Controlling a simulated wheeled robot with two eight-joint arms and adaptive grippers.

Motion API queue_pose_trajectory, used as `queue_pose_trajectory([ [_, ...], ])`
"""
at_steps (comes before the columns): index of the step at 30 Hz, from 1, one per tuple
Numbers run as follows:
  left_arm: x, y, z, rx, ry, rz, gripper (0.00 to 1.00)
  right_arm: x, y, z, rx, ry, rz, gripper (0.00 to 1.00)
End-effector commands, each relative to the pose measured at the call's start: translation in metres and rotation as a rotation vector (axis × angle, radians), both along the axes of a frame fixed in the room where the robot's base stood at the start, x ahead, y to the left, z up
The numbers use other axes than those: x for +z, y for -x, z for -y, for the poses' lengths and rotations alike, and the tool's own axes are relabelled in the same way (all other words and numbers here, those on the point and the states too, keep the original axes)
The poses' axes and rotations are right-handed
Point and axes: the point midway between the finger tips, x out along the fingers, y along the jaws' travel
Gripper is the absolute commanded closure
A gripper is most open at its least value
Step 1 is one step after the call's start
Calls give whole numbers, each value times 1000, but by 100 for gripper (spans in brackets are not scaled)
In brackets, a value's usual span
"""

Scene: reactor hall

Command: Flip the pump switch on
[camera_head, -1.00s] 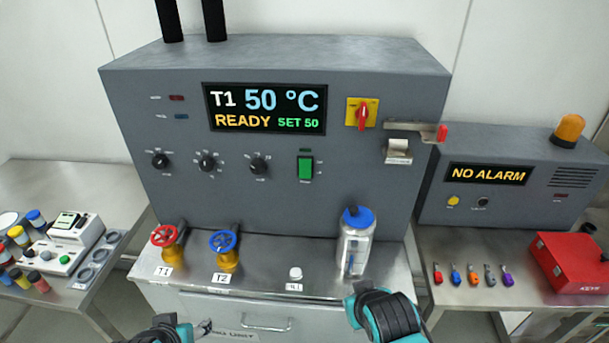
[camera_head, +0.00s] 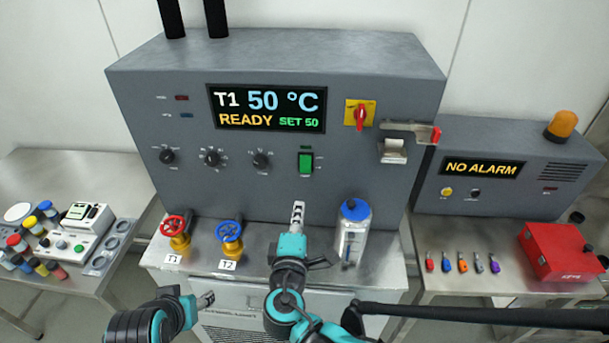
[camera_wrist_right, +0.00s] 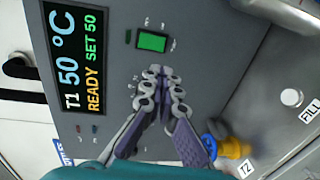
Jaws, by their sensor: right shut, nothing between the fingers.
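A green rocker switch (camera_head: 306,163) sits in a dark frame on the front of the grey reactor cabinet, below the display. It is probably the pump switch; its label is too small to read. The right wrist view shows the switch (camera_wrist_right: 153,41) just beyond my right fingertips. My right gripper (camera_head: 298,208) is shut and empty, pointing up at the panel below the switch. In the right wrist view its fingertips (camera_wrist_right: 163,80) are together and apart from the switch. My left gripper (camera_head: 208,298) is low at the left in front of the cabinet; its jaw state is unclear.
Three black knobs (camera_head: 212,158) are left of the switch, and a red rotary handle (camera_head: 361,117) is above right. Red (camera_head: 175,226) and blue (camera_head: 229,231) valves and a blue-capped bottle (camera_head: 353,232) stand on the ledge. The display (camera_head: 267,108) reads READY.

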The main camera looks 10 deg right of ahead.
Motion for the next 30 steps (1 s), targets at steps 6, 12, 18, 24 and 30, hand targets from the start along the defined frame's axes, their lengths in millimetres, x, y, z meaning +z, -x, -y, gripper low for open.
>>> queue_pose_trajectory([
  [6, 0, 0, 0, 0, 0, 0, 45, -1, -1, 1, -2, -2, -1, 100],
  [12, -5, 0, 0, 0, 0, 0, 45, -4, -20, 8, -7, -3, -1, 100],
  [18, -14, 0, 0, 0, 0, 0, 45, -10, -61, 19, -8, -4, -2, 100],
  [24, -21, 0, 0, 0, 0, 0, 45, -15, -100, 29, -6, -4, -1, 100],
  [30, -25, 0, 0, 0, 0, 0, 45, -17, -126, 35, -4, -3, -2, 100],
])
